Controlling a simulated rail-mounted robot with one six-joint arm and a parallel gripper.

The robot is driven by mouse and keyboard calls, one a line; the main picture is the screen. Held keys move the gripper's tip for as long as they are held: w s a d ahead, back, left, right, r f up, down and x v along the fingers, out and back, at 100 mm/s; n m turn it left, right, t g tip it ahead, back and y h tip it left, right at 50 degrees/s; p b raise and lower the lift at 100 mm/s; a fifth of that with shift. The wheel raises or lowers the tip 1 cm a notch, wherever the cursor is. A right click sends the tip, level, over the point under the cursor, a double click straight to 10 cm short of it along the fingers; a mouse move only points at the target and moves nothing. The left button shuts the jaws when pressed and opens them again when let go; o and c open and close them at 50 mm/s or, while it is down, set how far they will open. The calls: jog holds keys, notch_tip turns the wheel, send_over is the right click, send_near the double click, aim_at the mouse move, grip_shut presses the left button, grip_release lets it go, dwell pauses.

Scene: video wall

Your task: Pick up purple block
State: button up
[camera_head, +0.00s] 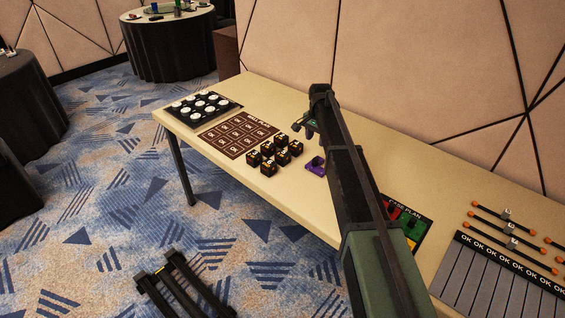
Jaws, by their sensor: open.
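The purple block (316,167) lies on the beige table, just right of a group of dark cubes. It looks like a small piece with a notch or hollow in its top. My arm passes close to its right side and may cover part of it. My gripper (306,128) hangs above and slightly beyond the block, apart from it. Its jaws are open and small in the picture, with nothing seen between them.
Several black-and-orange cubes (268,167) stand left of the block. A brown printed mat (238,139) and a black tray with white round pieces (237,106) lie farther left. A colored case plan sheet (423,221) and orange-tipped rods (510,240) lie right.

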aim_at(316, 158)
jog(key=f+b, duration=0.3)
jog(key=d+f+b, duration=0.1)
jog(key=f+b, duration=0.1)
jog(key=shift+s+f, duration=0.15)
jog(key=shift+s, duration=0.1)
jog(key=f+b, duration=0.6)
jog(key=shift+w+a, duration=0.25)
jog(key=shift+r, duration=0.3)
grip_shut()
